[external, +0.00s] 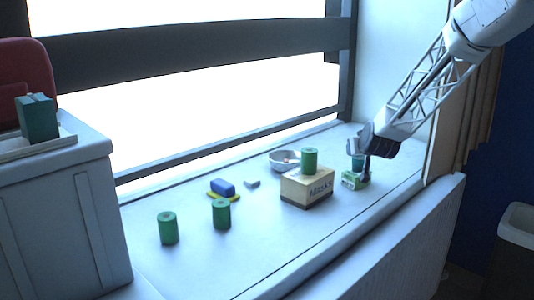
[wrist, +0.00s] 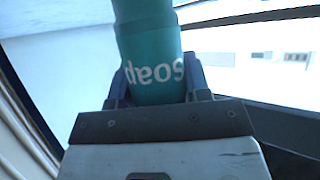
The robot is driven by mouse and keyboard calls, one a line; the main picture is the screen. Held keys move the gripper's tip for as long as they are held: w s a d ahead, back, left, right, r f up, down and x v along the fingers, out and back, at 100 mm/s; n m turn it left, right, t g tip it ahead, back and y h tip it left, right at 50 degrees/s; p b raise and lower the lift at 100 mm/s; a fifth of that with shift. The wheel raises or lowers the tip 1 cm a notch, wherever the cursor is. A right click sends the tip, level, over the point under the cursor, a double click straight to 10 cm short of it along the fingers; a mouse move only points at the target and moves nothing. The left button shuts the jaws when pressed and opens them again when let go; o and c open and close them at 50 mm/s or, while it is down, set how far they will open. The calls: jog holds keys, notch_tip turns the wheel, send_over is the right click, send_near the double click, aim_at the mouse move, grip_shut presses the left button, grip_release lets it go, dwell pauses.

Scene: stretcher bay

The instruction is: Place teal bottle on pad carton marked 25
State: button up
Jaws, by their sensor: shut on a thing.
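My gripper (external: 359,155) is shut on the teal bottle (external: 357,162) at the right end of the ledge. In the wrist view the teal bottle (wrist: 152,45) sits between the two fingers, with "soap" on it upside down. A small green and white carton (external: 351,181) lies right below the bottle. I cannot read a number on it, and whether the bottle touches it I cannot tell. The fingers and arm hide part of the bottle.
A tan carton marked "Masks" (external: 306,191) stands left of my gripper with a green can (external: 309,160) on top. A bowl (external: 283,161) is behind it. Two green cans (external: 168,228) and a blue and yellow item (external: 222,188) stand further left. The front ledge is clear.

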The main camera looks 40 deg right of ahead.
jog(key=shift+f, duration=0.15)
jog(key=o, duration=0.9)
jog(key=shift+o, duration=0.2)
jog(key=shift+r, duration=0.25)
jog(key=v, duration=1.2)
jog(key=shift+f, duration=0.15)
